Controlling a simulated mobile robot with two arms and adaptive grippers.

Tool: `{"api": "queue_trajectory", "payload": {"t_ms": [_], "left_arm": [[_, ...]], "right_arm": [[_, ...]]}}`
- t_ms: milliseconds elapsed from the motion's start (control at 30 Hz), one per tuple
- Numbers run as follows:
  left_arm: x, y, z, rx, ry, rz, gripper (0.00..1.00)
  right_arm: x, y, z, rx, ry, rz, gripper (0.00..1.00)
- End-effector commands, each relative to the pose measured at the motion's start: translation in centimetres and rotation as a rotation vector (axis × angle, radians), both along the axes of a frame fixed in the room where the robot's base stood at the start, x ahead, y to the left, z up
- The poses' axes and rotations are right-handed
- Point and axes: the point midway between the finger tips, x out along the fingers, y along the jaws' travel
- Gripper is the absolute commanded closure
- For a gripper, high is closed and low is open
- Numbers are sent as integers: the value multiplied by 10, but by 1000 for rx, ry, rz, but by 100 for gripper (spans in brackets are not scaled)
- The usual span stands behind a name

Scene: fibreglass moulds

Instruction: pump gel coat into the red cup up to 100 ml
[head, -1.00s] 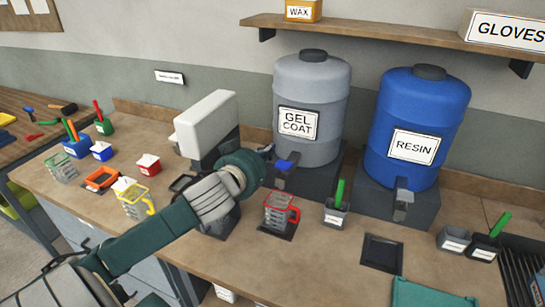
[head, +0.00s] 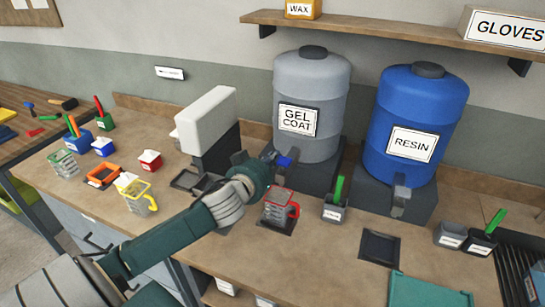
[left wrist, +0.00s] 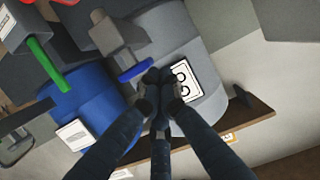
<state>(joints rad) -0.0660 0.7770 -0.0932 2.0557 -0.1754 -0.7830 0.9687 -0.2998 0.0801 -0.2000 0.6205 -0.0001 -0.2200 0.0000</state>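The grey gel coat drum (head: 322,88) stands on a dark base at the back of the bench. Its tap has a blue lever (head: 286,160), which also shows in the left wrist view (left wrist: 135,69). The red cup (head: 278,210), clear with a red rim and handle, stands upright on a dark pad below the tap. Its fill level is too small to read. My left gripper (head: 268,155) is beside the lever; in the left wrist view its fingertips (left wrist: 158,76) are together with nothing between them, close to the lever. Contact is unclear. My right gripper is out of view.
The blue resin drum (head: 424,105) stands to the right. A white-topped grey block (head: 208,125) is left of the gel coat drum. A yellow-handled cup (head: 139,198) and small tubs are further left. A grey holder with a green stick (head: 333,212) is right of the red cup.

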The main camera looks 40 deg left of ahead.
Motion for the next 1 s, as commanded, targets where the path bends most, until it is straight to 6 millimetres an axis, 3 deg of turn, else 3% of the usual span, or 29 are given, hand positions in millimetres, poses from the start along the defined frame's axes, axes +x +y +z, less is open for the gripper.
{"api": "queue_trajectory", "payload": {"t_ms": [33, 167, 1000], "left_arm": [[0, 0, -16, -6, 3, 1, 100], [-1, 0, -32, -4, 2, 2, 100], [-1, 0, -32, -3, 6, 1, 100]], "right_arm": [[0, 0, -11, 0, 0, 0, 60], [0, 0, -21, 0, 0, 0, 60], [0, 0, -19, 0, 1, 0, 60]]}}
